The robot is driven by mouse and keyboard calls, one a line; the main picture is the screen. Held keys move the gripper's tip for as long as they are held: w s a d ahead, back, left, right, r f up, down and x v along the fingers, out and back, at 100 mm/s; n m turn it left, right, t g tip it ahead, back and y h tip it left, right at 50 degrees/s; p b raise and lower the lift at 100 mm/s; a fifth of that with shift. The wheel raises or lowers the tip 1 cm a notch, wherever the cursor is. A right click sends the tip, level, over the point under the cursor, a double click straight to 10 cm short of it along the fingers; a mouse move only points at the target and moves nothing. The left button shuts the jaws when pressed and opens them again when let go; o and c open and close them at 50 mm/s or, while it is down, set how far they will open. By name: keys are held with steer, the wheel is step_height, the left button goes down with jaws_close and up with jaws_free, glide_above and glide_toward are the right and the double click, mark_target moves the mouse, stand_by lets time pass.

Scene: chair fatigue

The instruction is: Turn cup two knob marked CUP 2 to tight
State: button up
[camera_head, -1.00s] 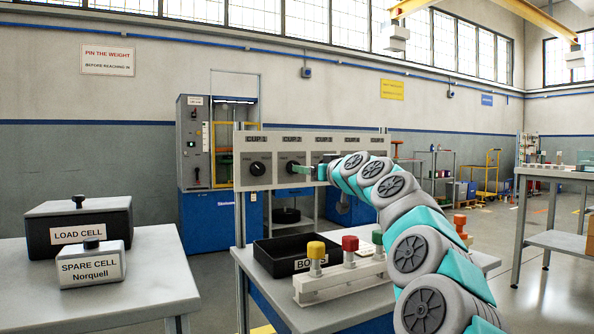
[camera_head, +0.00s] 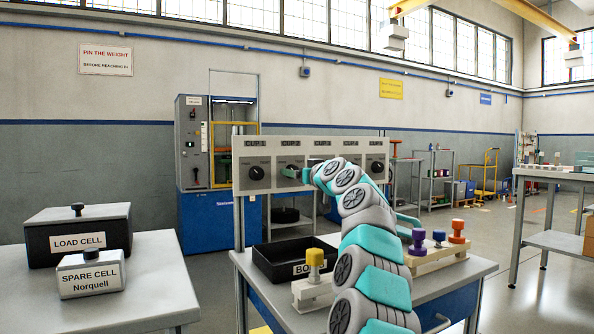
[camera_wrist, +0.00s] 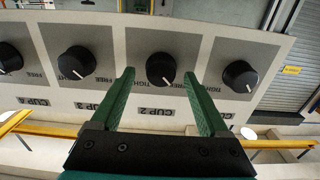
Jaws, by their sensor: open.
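The CUP 2 knob (camera_wrist: 161,68) is a round black dial on a grey plate, with its printed label (camera_wrist: 155,108) upside down in the wrist view. A white pointer mark sits at its lower right there. My gripper (camera_wrist: 159,74) is open, with one green finger on each side of the knob in that view. Small gaps show between fingers and knob; I cannot tell how far the tips reach over it. In the head view my gripper (camera_head: 293,173) is at the second plate of the knob panel (camera_head: 320,144) and partly covers that knob.
The CUP 1 knob (camera_wrist: 240,76) and CUP 3 knob (camera_wrist: 77,62) flank it closely. Below the panel, a bench holds a black bin (camera_head: 290,262) and a rack with coloured knobs (camera_head: 315,259). A side table at left carries a load cell box (camera_head: 78,235).

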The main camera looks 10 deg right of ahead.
steer(key=shift+w+a, duration=0.15)
steer(key=shift+w, duration=0.05)
steer(key=shift+c, duration=0.3)
jaws_close()
stand_by(0.4)
